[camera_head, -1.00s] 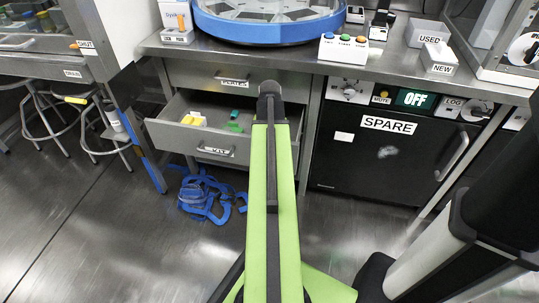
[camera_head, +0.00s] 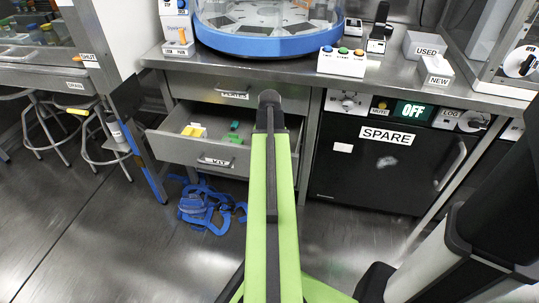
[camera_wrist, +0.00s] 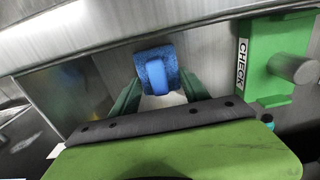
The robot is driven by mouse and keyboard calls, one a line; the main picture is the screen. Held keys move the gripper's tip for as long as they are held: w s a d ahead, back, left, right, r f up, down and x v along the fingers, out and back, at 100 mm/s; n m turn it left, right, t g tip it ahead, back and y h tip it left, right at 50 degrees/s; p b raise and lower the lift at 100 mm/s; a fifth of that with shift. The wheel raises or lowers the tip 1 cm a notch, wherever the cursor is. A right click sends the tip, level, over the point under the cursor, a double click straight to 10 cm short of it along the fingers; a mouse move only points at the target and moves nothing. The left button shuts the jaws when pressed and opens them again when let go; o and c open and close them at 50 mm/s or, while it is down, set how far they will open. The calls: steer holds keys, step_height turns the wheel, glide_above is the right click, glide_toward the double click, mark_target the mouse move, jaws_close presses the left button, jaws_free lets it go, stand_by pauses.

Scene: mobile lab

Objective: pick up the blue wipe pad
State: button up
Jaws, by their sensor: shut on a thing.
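The blue wipe pad (camera_wrist: 155,72) shows in the wrist view, held between the two green fingers of my gripper (camera_wrist: 160,85). My gripper is shut on it. The pad has a darker textured blue part and a smoother, brighter blue face. In the head view, my arm hides the gripper and the pad. The arm reaches over the open KIT drawer (camera_head: 165,149), whose grey inside surrounds the gripper. How far the pad is above the drawer floor I cannot tell.
A green block labelled CHECK (camera_wrist: 258,85), with a grey knob, is close to the right of my gripper. Yellow and white items (camera_head: 194,130) lie in the drawer's left part. The closed black SPARE cabinet (camera_head: 380,175) is to the right. Blue pieces (camera_head: 205,205) lie on the floor.

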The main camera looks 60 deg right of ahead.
step_height(320, 180, up, 9)
steer(key=p, duration=0.8)
steer(key=shift+r, duration=0.15)
